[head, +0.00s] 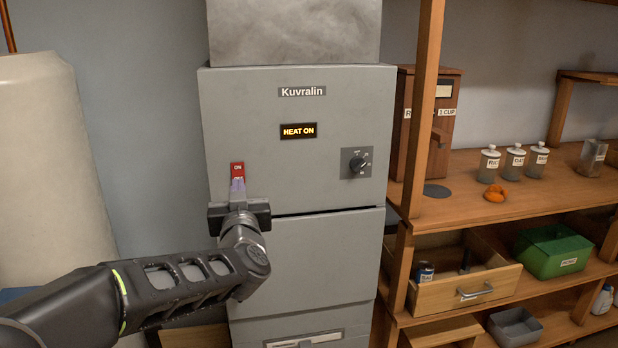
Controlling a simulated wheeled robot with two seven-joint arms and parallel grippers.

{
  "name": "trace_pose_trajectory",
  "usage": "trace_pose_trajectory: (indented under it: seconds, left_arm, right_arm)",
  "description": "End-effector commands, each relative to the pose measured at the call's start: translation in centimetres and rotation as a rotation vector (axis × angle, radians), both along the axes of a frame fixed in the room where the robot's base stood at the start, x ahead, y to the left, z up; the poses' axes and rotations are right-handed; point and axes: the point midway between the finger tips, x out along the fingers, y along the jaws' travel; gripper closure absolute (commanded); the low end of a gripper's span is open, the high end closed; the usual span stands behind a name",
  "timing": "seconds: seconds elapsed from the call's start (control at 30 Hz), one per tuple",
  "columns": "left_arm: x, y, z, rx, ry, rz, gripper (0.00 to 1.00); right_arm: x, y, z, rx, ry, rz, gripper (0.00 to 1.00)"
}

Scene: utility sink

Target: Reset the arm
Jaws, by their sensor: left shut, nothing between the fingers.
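My left arm reaches in from the lower left. My left gripper (238,190) is shut and empty, with its fingertips right at the red ON switch (237,168) on the front of a grey Kuvralin cabinet (310,180). The gripper hides the lower part of the switch, and I cannot tell whether it touches it. The display (298,131) on the cabinet is lit and reads HEAT ON. A black dial (357,163) sits to its lower right. My right gripper is not in view.
A large cream tank (45,170) stands at the left. At the right, a wooden shelf (550,196) holds labelled jars (514,162) and an orange item (495,194). Below it are an open drawer (463,295) and a green bin (552,252). The space in front of the cabinet's right side looks clear.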

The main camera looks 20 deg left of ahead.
Motion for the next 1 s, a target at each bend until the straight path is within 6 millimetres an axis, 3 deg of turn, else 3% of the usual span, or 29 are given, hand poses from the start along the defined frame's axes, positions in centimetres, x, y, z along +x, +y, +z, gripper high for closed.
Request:
trace_pose_trajectory:
  seconds: [0.3, 0.37, 0.43, 0.57, 0.6, 0.73, 0.87, 1.0]
  left_arm:
    - [0.5, -0.7, -0.4, -0.079, -0.039, -0.042, 1.00]
    - [1.1, -2.0, -1.4, -0.133, -0.048, -0.102, 1.00]
    - [2.3, -4.2, -4.2, -0.194, -0.016, -0.178, 1.00]
    - [4.1, -9.0, -11.8, -0.306, 0.109, -0.304, 1.00]
    - [4.3, -10.6, -14.5, -0.341, 0.158, -0.340, 1.00]
    - [3.7, -15.9, -24.0, -0.461, 0.344, -0.440, 1.00]
    - [0.8, -21.0, -33.2, -0.576, 0.543, -0.513, 1.00]
    - [-4.8, -26.2, -42.1, -0.691, 0.774, -0.572, 1.00]
  right_arm:
    - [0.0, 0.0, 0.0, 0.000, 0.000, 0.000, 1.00]
    - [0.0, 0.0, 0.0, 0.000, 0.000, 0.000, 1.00]
    - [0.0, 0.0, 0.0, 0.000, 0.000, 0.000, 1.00]
    - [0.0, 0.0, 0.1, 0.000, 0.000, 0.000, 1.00]
    - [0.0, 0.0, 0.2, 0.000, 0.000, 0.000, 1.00]
    - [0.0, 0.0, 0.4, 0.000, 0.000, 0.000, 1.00]
    - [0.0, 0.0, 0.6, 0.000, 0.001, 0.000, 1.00]
    - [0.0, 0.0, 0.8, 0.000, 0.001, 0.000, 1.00]
